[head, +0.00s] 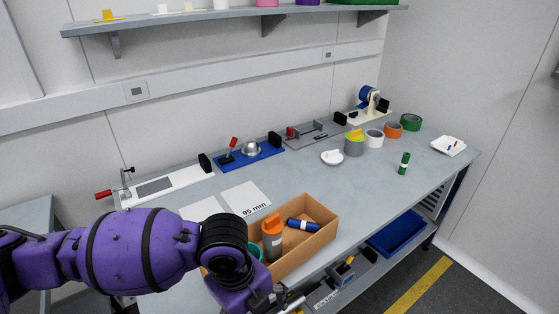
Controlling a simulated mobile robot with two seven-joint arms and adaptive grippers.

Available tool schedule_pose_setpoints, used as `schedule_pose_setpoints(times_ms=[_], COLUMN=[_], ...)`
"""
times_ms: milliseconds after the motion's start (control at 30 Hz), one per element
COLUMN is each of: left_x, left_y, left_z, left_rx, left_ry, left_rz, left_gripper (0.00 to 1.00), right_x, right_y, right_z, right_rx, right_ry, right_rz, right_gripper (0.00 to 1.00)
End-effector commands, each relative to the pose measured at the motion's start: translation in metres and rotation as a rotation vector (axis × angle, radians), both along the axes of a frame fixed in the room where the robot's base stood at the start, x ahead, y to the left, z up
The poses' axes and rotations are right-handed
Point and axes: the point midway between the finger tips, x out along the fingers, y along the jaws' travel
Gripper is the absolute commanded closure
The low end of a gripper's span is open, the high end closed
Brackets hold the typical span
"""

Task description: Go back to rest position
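My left arm (140,250), purple with black bands, reaches in from the left over the front of the bench. Its wrist bends down in front of the cardboard box (325,231) and hides the box's left part. My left gripper (282,301) shows only in part at the bottom edge, and its fingertips cannot be made out. An orange-capped grey bottle (272,238) stands in the box, with a dark blue cylinder (303,225) lying beside it. My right gripper is out of view.
The grey bench (300,176) carries white (165,187) and blue (250,155) fixtures along the back, a grey cup (354,146), tape rolls (393,130) and a green bottle (403,164). A shelf (225,18) hangs above. A blue bin (397,234) sits below.

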Motion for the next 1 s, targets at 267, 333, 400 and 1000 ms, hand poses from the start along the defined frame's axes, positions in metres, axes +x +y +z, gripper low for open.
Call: schedule_pose_setpoints(times_ms=[267, 333, 400, 1000], left_x=[-0.04, -0.047, -0.052, -0.139], left_y=[-0.051, -0.06, -0.065, 0.103], left_z=[-0.024, -0.028, -0.031, -0.101], left_rx=[-0.206, -0.265, -0.319, -0.261], left_ry=[0.036, 0.049, 0.063, 0.064], left_rz=[0.272, 0.396, 0.537, 1.974], left_gripper=[0.16, 0.16, 0.16, 0.16], right_x=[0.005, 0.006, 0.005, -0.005], right_y=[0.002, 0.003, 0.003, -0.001], right_z=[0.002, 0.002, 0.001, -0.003], right_rx=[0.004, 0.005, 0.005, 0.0], right_ry=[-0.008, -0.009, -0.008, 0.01], right_rz=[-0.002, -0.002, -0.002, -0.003], right_gripper=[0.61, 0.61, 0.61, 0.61])
